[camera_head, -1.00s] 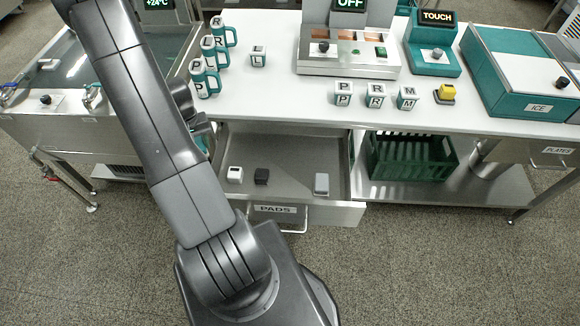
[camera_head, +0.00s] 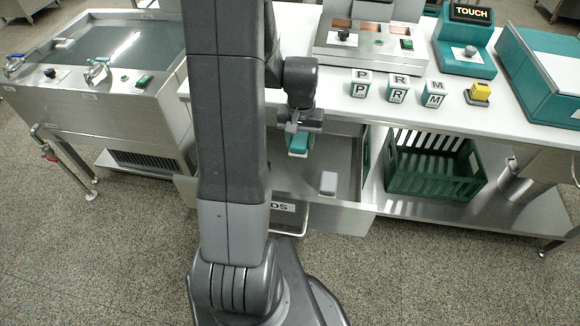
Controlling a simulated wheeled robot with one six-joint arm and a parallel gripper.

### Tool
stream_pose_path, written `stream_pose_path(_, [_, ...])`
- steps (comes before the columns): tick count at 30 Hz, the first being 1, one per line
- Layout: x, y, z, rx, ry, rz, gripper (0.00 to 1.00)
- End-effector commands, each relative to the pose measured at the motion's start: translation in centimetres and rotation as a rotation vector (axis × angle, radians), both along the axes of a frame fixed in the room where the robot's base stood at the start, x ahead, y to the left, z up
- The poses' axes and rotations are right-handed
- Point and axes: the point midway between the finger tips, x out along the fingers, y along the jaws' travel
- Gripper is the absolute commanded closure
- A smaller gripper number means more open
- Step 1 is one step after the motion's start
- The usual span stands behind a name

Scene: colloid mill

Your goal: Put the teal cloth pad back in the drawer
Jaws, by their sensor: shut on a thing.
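My gripper (camera_head: 300,128) is shut on the teal cloth pad (camera_head: 299,143), a small teal block with a pale lower part. They are over the back part of the open drawer (camera_head: 340,219), below the counter's front edge. I cannot tell the pad's exact height above the drawer floor. The drawer is pulled out, and its label is partly hidden by my arm. A grey pad (camera_head: 328,183) stands in the drawer, to the right of and nearer than the teal pad. My arm hides the drawer's left part.
Lettered blocks (camera_head: 397,89) and a yellow button (camera_head: 479,93) stand on the white counter (camera_head: 430,112) above. A green crate (camera_head: 437,187) is on the lower shelf right of the drawer. A steel basin unit (camera_head: 95,95) stands at the left. Drawer floor around the grey pad is clear.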

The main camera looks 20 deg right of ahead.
Motion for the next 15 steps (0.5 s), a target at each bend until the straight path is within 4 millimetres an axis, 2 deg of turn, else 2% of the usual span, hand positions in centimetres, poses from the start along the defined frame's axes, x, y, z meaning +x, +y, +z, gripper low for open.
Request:
stream_pose_path(1, [-0.1,0.0,-1.3,0.003,0.005,0.000,0.77])
stream_pose_path(6, [-0.1,0.1,-4.3,0.003,0.004,0.001,0.77])
stream_pose_path(15, [-0.1,0.1,-7.0,0.003,0.004,0.001,0.77])
